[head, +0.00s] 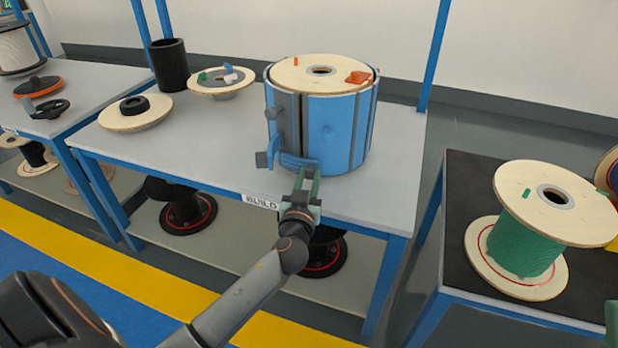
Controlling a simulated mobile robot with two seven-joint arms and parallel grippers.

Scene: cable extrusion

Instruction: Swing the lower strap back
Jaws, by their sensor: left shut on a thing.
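A blue cylindrical shell (328,132) stands upright on the build table, wrapped around a spool with a pale wooden top flange (318,75). The lower strap (297,162) is a blue band at the shell's lower front left. A blue latch piece (262,160) sits at its left end. Only a green sliver, seemingly of my right gripper (612,322), shows at the right edge.
The build table (225,150) is clear left of the shell. Wooden flanges (135,114) and a black cylinder (169,65) stand farther left. Orange and blue bits lie on top flanges. A green cable spool (525,245) stands on a dark table at right. Blue posts rise behind.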

